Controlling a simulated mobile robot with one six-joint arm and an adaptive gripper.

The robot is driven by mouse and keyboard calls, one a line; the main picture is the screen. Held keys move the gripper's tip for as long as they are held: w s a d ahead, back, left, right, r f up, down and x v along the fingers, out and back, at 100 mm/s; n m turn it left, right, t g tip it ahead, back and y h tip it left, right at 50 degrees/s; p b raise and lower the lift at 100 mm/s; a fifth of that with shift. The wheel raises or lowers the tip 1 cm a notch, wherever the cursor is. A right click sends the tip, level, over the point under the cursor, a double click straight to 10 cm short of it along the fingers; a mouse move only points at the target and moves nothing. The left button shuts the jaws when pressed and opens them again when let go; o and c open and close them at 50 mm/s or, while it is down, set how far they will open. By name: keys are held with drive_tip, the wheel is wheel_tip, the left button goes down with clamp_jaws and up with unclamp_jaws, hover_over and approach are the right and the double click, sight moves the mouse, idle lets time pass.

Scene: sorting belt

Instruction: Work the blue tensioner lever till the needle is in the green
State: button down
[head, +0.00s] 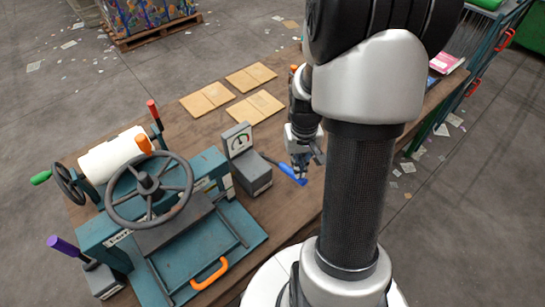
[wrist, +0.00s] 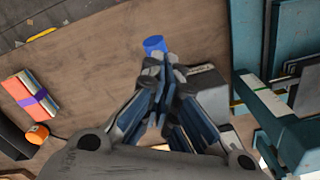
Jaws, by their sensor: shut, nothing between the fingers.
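The blue tensioner lever (head: 291,174) sticks out to the right from a dark grey box (head: 252,178) on the wooden bench in the head view. A grey gauge (head: 240,142) with a white dial stands on that box; its needle is too small to read for certain. My gripper (head: 301,174) is shut and empty, pointing down at the lever's outer end. In the wrist view the blue lever end (wrist: 154,44) shows just beyond my shut fingertips (wrist: 161,64); I cannot tell whether they touch. The rest of the lever is hidden behind the fingers.
A teal press (head: 210,240) with a grey handwheel (head: 148,190) and orange handle stands left of the gauge box. A purple-handled lever (head: 64,246) is at the front left. Flat cardboard pieces (head: 208,99) lie behind on the bench (head: 285,110).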

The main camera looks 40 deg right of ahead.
drive_tip(key=shift+f+b, duration=2.25)
drive_tip(key=shift+f, duration=0.7)
drive_tip(key=shift+r, duration=0.15)
wheel_tip(320, 180, up, 10)
drive_tip(key=p, duration=0.8)
drive_tip(key=shift+r+p, duration=0.25)
drive_tip(key=shift+p, duration=0.15)
idle(0.9)
drive_tip(key=w+a+r+n+t+b, duration=0.1)
drive_tip(key=a+r+b, duration=0.1)
drive_tip(key=a+r, duration=0.45)
drive_tip(key=s+a+r+n+t+b, duration=0.1)
drive_tip(key=s+a+r+n, duration=0.1)
drive_tip(key=s+a+r, duration=0.3)
drive_tip(key=s+a+r+n+t+b, duration=0.1)
drive_tip(key=s+a+r, duration=0.3)
drive_tip(key=a, duration=0.5)
drive_tip(key=shift+s+r+n+t, duration=0.35)
drive_tip(key=shift+s+n+t, duration=0.2)
drive_tip(key=shift+t, duration=0.25)
